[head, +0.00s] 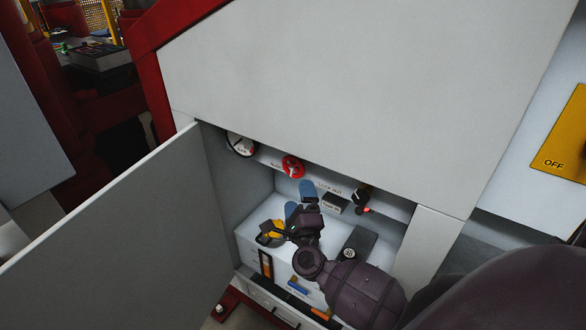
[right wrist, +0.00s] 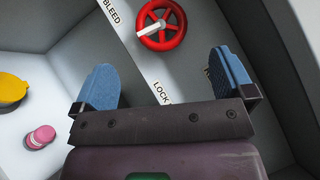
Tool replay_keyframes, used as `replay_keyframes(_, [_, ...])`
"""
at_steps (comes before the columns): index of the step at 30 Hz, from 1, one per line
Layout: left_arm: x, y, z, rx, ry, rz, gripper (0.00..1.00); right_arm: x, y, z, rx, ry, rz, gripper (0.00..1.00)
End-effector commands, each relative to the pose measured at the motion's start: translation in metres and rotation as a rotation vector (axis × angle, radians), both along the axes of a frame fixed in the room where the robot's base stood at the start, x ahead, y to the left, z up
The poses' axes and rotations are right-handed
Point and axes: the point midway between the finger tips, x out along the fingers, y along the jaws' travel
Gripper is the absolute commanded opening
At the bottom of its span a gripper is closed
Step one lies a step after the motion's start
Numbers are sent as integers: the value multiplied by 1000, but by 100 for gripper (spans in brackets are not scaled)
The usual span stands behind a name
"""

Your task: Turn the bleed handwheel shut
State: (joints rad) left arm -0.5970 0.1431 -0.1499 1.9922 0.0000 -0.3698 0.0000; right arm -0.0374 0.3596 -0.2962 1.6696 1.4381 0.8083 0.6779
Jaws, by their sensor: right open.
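The bleed handwheel (head: 292,166) is a small red spoked wheel on the back wall inside an open cabinet. It also shows in the right wrist view (right wrist: 176,36), top centre, with a white pointer across it and a BLEED label beside it. My right gripper (head: 299,201) reaches into the cabinet, below the wheel in the head view. Its blue fingers (right wrist: 164,80) are apart with nothing between them, and the wheel lies beyond the tips, apart from them. My left gripper is not in view.
A grey cabinet door (head: 110,245) stands open at left. A round gauge (head: 241,145) is left of the wheel. A black-and-red fitting (head: 361,198) and a small grey box (head: 335,204) sit to its right. A yellow item (head: 268,238) lies on the shelf beside my gripper.

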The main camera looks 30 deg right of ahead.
Motion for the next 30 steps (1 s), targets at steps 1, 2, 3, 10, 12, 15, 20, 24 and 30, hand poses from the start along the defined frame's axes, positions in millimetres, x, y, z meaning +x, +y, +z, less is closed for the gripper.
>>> replay_keyframes(1, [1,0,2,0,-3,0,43,7,-3,4,-4,-3,0,100])
replay_keyframes(2, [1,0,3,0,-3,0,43,11,-5,6,-4,-3,0,100])
replay_keyframes(3, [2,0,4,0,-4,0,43,16,-8,8,-4,-3,0,100])
replay_keyframes(10, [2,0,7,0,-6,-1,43,51,-24,19,-7,-2,1,100])
replay_keyframes(12, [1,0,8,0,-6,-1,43,60,-28,22,-5,-2,1,100])
replay_keyframes(15, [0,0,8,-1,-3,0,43,71,-33,25,-6,-2,2,100])
replay_keyframes(20, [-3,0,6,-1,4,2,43,82,-37,28,-5,0,1,100])
replay_keyframes(24, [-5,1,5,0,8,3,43,84,-39,29,-5,0,1,100])
replay_keyframes(30, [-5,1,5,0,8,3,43,85,-39,29,-5,0,1,100])
